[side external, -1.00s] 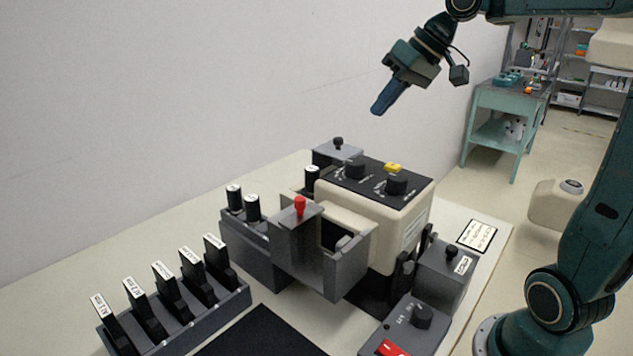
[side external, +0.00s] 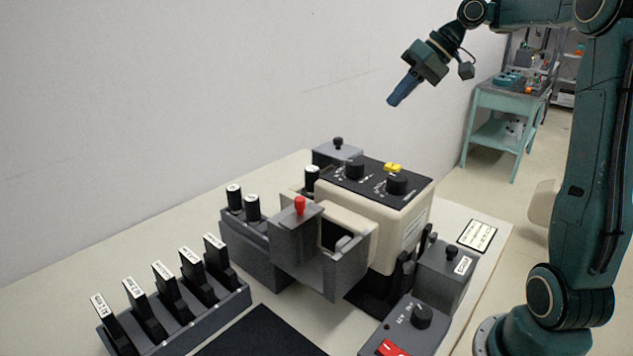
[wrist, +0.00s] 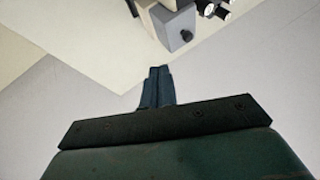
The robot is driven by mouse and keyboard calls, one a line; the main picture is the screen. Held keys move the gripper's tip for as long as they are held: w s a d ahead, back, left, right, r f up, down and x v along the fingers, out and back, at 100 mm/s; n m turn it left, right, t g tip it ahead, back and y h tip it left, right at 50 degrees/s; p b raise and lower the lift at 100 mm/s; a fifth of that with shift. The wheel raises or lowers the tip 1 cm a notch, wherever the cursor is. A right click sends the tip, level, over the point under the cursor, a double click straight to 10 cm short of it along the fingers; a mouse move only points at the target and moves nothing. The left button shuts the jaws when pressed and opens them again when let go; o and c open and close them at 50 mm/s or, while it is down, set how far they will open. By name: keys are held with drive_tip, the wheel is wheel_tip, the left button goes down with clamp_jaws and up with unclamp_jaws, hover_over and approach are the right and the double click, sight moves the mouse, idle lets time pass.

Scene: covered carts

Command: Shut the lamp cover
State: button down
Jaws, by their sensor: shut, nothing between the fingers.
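The cream lamp-like unit (side external: 400,225) has a black top with two knobs and a yellow piece (side external: 393,167). On its front is a grey open housing (side external: 300,250) with a red knob (side external: 300,204); a dark opening shows in the cream face behind it. A grey box with a black knob (side external: 338,152) stands behind the unit and also shows at the top of the wrist view (wrist: 174,28). I cannot tell for certain which part is the lamp cover. My gripper (side external: 392,103) is shut and empty, high above and behind the unit, touching nothing; its fingers also show in the wrist view (wrist: 160,73).
A rack (side external: 180,325) with several labelled black pieces stands front left. Black cylinders (side external: 252,207) stand in a grey holder. A labelled grey box (side external: 443,275) and a switch box with a red switch (side external: 391,347) stand right. The air around my gripper is clear.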

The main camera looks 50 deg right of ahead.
approach(351, 149)
drive_tip(key=w+d+f, duration=0.2)
drive_tip(key=w+f, duration=0.2)
drive_tip(key=a, duration=0.3)
drive_tip(key=shift+w+f, duration=0.15)
drive_tip(key=shift+w, duration=0.15)
drive_tip(key=shift+w+a, duration=0.15)
drive_tip(key=shift+a, duration=0.5)
drive_tip(key=shift+a, duration=0.65)
drive_tip(key=a, duration=0.8)
